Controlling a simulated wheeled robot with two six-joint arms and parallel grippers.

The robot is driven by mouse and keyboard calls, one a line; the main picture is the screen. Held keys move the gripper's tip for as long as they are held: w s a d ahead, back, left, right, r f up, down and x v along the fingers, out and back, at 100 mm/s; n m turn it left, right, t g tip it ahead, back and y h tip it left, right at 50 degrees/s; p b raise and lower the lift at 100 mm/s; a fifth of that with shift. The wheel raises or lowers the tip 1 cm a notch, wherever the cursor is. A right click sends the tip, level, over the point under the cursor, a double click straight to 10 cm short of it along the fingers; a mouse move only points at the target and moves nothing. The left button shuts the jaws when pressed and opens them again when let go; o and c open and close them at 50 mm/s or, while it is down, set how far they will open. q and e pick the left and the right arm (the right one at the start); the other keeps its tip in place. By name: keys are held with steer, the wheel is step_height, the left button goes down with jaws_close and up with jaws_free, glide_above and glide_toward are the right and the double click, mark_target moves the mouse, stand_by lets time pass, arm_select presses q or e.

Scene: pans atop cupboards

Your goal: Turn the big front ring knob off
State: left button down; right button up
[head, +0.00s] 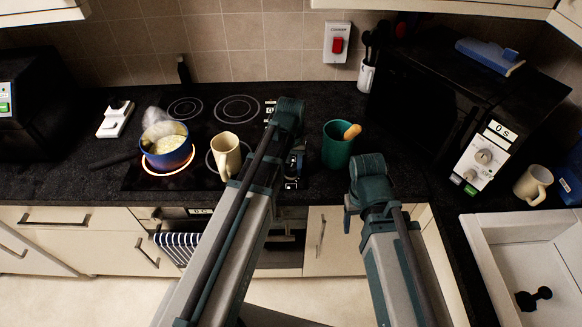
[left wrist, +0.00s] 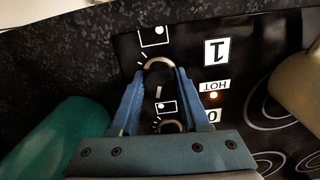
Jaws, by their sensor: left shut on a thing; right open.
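The front ring knob (left wrist: 158,65), a metal ring on the black hob panel, shows in the left wrist view between the blue fingers of my left gripper (left wrist: 161,76). The gripper is shut on it. A white panel with "1" (left wrist: 216,52) is beside it. A second ring knob (left wrist: 171,127) lies partly hidden between the finger bases, and a "0" panel (left wrist: 212,115) is near it. In the head view my left gripper (head: 293,172) points down at the hob's right edge.
A blue steaming pot (head: 167,148) stands on a glowing ring at the hob's left. A cream mug (head: 225,155) is left of my left gripper. A small light glows below "HOT" (left wrist: 214,85).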

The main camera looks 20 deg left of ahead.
mark_target(291, 167)
arm_select(q)
steer(key=shift+n, duration=1.8)
steer(key=shift+c, duration=1.9)
jaws_free()
step_height(291, 167, up, 14)
steer(key=p, duration=1.4)
steer(key=shift+f, duration=0.15)
